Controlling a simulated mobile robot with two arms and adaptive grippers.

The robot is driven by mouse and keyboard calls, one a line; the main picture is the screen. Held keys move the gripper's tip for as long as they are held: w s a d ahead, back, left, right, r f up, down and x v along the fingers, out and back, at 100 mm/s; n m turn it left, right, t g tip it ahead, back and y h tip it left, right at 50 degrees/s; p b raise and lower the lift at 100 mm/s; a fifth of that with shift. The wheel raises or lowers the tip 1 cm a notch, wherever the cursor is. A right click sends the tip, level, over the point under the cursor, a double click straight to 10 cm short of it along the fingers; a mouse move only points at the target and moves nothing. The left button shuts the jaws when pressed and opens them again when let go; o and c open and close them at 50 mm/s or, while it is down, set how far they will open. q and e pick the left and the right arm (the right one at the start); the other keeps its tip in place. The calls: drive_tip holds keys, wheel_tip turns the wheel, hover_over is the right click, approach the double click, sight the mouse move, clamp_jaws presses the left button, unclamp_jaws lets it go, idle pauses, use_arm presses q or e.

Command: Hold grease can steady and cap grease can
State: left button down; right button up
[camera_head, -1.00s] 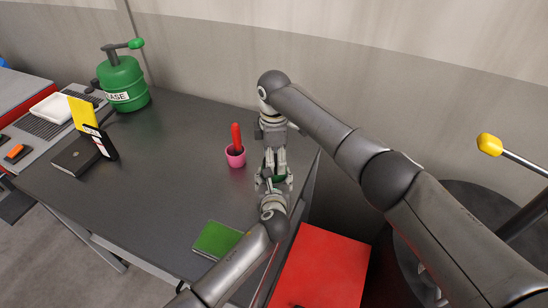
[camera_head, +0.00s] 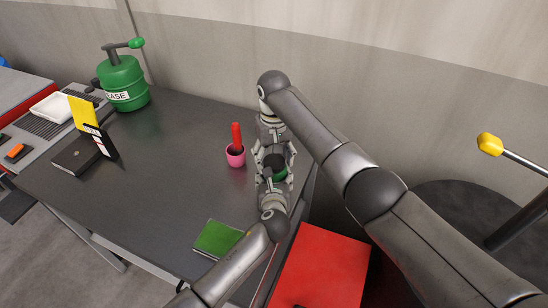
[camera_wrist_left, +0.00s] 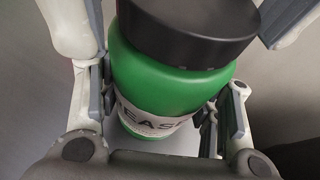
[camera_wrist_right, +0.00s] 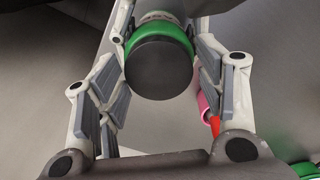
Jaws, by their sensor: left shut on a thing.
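The small green grease can (camera_wrist_left: 165,88), with a white label partly reading "EASE", stands upright in my left gripper (camera_head: 275,184). The left fingers are shut on its body from both sides. A black cap (camera_wrist_right: 160,69) sits on top of the can; in the left wrist view the cap (camera_wrist_left: 188,30) looks level on the can's shoulder. My right gripper (camera_head: 272,153) is above the can with fingers spread on both sides of the cap. In the right wrist view small gaps show between its pads and the cap. The head view mostly hides the can.
A pink pot (camera_head: 236,158) with a red stick stands just left of my right gripper. A green book (camera_head: 217,239) lies near the front edge of the dark table (camera_head: 160,180). A larger green grease container (camera_head: 123,85) stands at the back left. A red box (camera_head: 322,268) is at the front right.

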drive_tip(key=shift+o, duration=0.7)
wheel_tip(320, 180, up, 12)
use_arm(q)
drive_tip(key=shift+c, duration=1.8)
unclamp_jaws()
drive_tip(key=shift+s, duration=0.15)
drive_tip(key=v, duration=1.1)
drive_tip(key=shift+s+r, duration=0.25)
drive_tip(key=shift+s, duration=0.05)
